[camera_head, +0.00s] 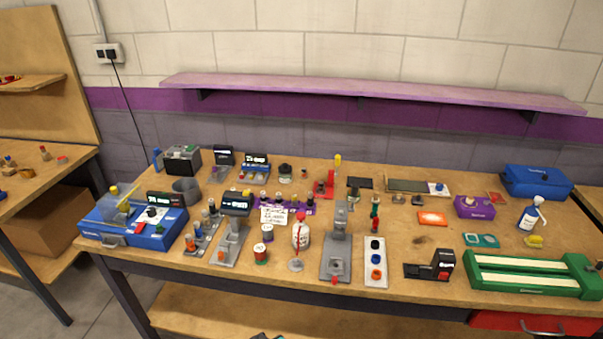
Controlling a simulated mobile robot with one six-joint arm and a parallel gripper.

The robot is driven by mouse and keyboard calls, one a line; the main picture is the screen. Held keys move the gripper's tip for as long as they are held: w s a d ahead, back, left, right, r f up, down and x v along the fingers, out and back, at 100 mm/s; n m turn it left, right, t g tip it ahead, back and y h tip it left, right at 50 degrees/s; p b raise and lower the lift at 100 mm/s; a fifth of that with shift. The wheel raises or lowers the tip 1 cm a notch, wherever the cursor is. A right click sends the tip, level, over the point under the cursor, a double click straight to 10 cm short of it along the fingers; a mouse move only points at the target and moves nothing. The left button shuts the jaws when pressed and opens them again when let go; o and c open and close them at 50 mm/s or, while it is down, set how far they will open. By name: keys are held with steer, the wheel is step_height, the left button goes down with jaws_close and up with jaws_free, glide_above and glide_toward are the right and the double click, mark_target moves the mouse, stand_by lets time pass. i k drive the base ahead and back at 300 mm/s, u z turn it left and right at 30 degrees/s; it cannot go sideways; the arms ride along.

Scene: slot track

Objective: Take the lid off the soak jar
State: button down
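A small dark, squat jar with a dark top (285,170) stands toward the back of the workbench, left of the middle. It looks most like the soak jar, with its lid seemingly on, but it is too small to read a label. The fingers of my gripper do not show. Only a small dark and teal piece shows at the bottom edge, and I cannot tell what it is.
The wooden workbench (400,225) is crowded. A purple shelf (370,92) hangs above.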

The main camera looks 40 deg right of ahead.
mark_target(285, 168)
steer(key=z, duration=5.05)
steer(key=i, duration=0.1)
steer(key=u, duration=3.55)
steer(key=k, duration=0.95)
steer(key=u, duration=0.75)
steer(key=i, duration=0.75)
steer(key=z, duration=0.15)
